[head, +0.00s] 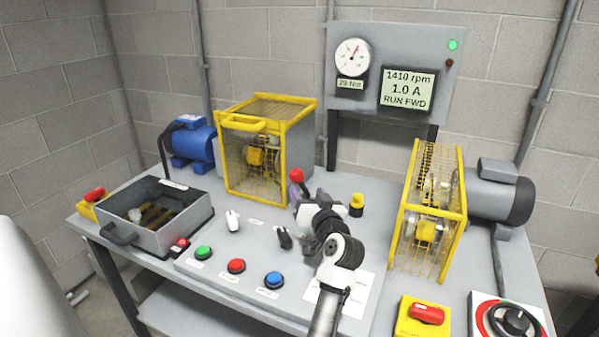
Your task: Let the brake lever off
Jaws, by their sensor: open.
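The brake lever appears to be the upright lever with a red knob (297,175), standing at the back of the bench in front of the left yellow guard. My gripper (303,203) is open, just below and to the right of the red knob in the picture. My wrist and gripper hide the lever's lower part, and I cannot tell whether the fingers touch it. The display panel (407,89) reads 1410 rpm, 1.0 A, RUN FWD. The dial gauge (352,57) has a readout of 29 Nm.
A yellow-framed guard cage (283,150) stands close behind the lever, and another cage (425,215) is at the right. A yellow-topped post (356,203) is near my wrist. Green (203,252), red (236,266) and blue (274,279) buttons lie in front. An open grey box (190,225) is at left.

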